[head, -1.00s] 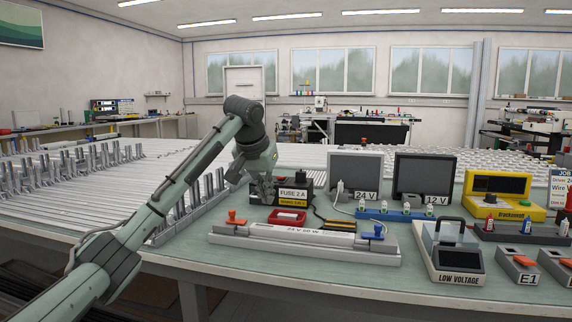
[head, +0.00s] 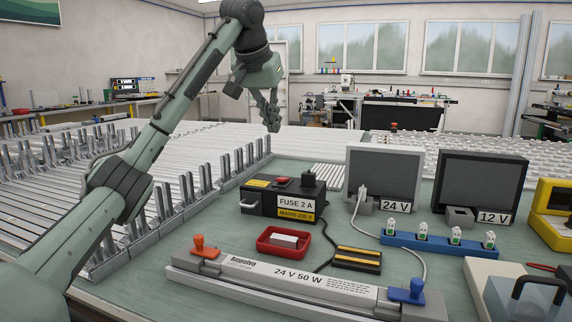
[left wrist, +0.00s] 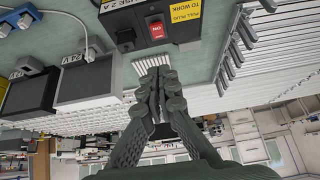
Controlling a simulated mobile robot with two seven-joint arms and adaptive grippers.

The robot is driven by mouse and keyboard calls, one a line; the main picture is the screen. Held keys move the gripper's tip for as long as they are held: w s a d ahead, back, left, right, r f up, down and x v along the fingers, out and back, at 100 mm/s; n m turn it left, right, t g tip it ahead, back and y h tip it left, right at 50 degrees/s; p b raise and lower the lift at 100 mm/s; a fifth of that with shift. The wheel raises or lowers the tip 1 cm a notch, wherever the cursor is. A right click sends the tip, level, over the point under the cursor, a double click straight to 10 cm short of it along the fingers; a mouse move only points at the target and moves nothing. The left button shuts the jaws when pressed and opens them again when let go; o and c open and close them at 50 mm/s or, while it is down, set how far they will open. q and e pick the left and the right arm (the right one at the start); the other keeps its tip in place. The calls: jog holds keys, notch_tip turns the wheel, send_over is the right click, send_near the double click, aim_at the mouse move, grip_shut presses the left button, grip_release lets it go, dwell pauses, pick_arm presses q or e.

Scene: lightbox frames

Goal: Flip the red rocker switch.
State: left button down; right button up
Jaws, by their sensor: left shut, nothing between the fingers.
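The red rocker switch (head: 283,182) is on top of the black fuse box (head: 258,203), which carries a "FUSE 2 A" label and a yellow mains label. In the left wrist view the switch (left wrist: 157,30) shows red with white marks, set in the box (left wrist: 128,22). I cannot tell which way it is rocked. My left gripper (head: 271,128) is shut and empty. It hangs in the air above the level of the box and looks to be behind it, apart from the switch. Its fingers also show in the left wrist view (left wrist: 157,72). My right gripper is out of view.
A red tray (head: 284,241) lies in front, with the long grey lamp unit (head: 290,285) nearer. Metal racks (head: 165,195) fill the left.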

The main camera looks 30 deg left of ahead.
pick_arm(q)
send_over(283, 178)
jog(key=s, duration=0.2)
jog(key=f, duration=0.7)
jog(key=shift+d+f, duration=0.2)
notch_tip(283, 178, down, 3)
jog(key=shift+w+r, duration=0.1)
jog(key=shift+s+f, duration=0.25)
jog(key=shift+f, duration=0.7)
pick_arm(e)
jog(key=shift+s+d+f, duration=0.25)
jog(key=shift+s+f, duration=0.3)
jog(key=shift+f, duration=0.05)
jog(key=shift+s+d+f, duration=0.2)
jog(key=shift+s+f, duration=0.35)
